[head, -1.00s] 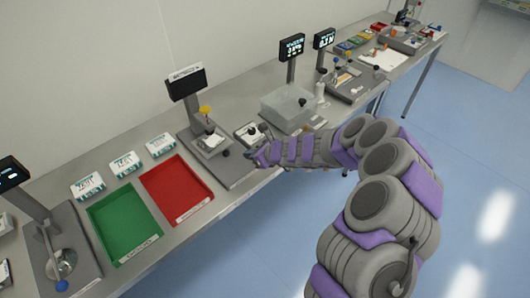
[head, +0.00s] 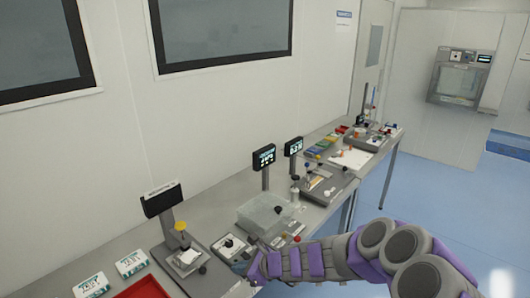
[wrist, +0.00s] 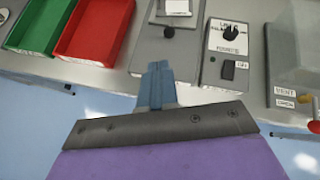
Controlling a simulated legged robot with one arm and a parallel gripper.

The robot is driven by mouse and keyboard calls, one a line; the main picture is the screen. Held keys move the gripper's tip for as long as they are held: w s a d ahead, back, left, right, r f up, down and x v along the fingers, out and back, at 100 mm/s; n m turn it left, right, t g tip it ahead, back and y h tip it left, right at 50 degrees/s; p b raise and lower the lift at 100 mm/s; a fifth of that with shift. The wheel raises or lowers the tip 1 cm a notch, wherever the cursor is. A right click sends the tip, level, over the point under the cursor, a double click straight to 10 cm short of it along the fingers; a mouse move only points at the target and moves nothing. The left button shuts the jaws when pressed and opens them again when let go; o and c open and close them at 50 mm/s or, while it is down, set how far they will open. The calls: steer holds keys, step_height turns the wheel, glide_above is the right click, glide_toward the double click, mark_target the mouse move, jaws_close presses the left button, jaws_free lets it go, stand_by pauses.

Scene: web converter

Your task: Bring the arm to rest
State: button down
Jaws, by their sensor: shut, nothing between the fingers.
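My gripper (wrist: 157,85) is shut and empty in the wrist view, its blue fingers together over the bench's front edge. In the head view my grey and purple arm reaches in from the lower right, and its gripper end (head: 254,272) is at the bench edge by a small control box (head: 230,247). The control box also shows in the wrist view (wrist: 230,42), with a black knob and a switch, just right of my fingers and apart from them.
The bench (head: 210,215) runs along the wall. A red tray (wrist: 97,25) and a green tray (wrist: 40,22) lie left. A device with a dark display (head: 162,198) and a clear box (head: 266,215) stand near my gripper. Blue floor (head: 350,232) is open to the right.

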steer(key=s+r+n+g+b, duration=0.1)
steer(key=s+r+n+g, duration=0.1)
steer(key=s+r+n, duration=0.45)
steer(key=s+r+n+g, duration=0.2)
steer(key=s+r+n, duration=0.2)
steer(key=s+n, duration=0.6)
steer(key=s+d+f+n+g+h+b, duration=0.1)
steer(key=s+d+n+h, duration=0.4)
steer(key=s+d, duration=1.6)
steer(key=s+g+h, duration=0.1)
steer(key=h, duration=0.3)
steer(key=shift+d+g+h, duration=0.25)
steer(key=shift+g+h, duration=0.05)
steer(key=shift+h, duration=0.1)
